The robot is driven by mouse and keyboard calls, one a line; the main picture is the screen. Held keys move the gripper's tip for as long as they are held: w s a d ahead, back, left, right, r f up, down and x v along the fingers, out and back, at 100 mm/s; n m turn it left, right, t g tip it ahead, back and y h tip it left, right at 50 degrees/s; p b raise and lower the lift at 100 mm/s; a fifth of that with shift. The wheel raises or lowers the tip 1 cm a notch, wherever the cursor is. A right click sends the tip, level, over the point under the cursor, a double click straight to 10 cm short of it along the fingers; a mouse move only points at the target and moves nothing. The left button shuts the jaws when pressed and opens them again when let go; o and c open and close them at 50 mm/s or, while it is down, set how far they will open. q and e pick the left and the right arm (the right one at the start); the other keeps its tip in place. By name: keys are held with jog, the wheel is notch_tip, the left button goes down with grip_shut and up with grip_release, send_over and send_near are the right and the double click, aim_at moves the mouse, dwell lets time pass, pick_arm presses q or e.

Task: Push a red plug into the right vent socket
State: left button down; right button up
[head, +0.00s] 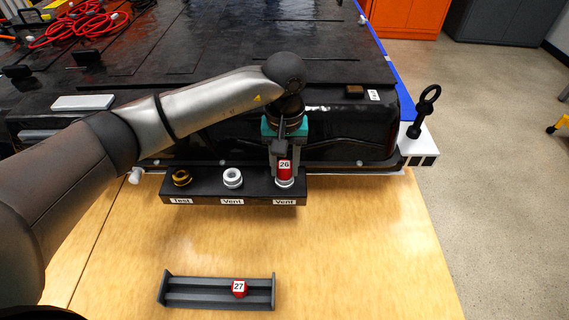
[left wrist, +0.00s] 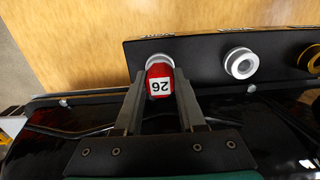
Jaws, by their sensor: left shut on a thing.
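My left gripper (head: 285,170) is shut on the red plug marked 26 (head: 285,166), which also shows between the fingers in the left wrist view (left wrist: 159,82). The plug is upright at the right vent socket (head: 284,183), a white ring on the black socket block (head: 205,198). Its lower end meets or enters the ring; how deep it sits cannot be told. The middle vent socket (head: 232,177) is white and empty. The brass test socket (head: 181,177) is at the left. A second red plug marked 27 (head: 239,288) lies in a grey rack (head: 190,292). My right gripper is not in view.
The large black battery pack (head: 340,130) stands right behind the socket block. A white bracket (head: 420,145) with a black ring-topped pin (head: 424,108) is at its right corner. The wooden table (head: 360,250) is clear around the rack.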

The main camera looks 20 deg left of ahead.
pick_arm(q)
jog(key=shift+f, duration=0.1)
dwell(0.4)
jog(key=c, duration=1)
grip_release()
jog(key=shift+o, duration=0.5)
jog(key=o, duration=0.5)
jog(key=shift+o, duration=0.4)
jog(key=o, duration=0.3)
jog(key=shift+r, duration=0.25)
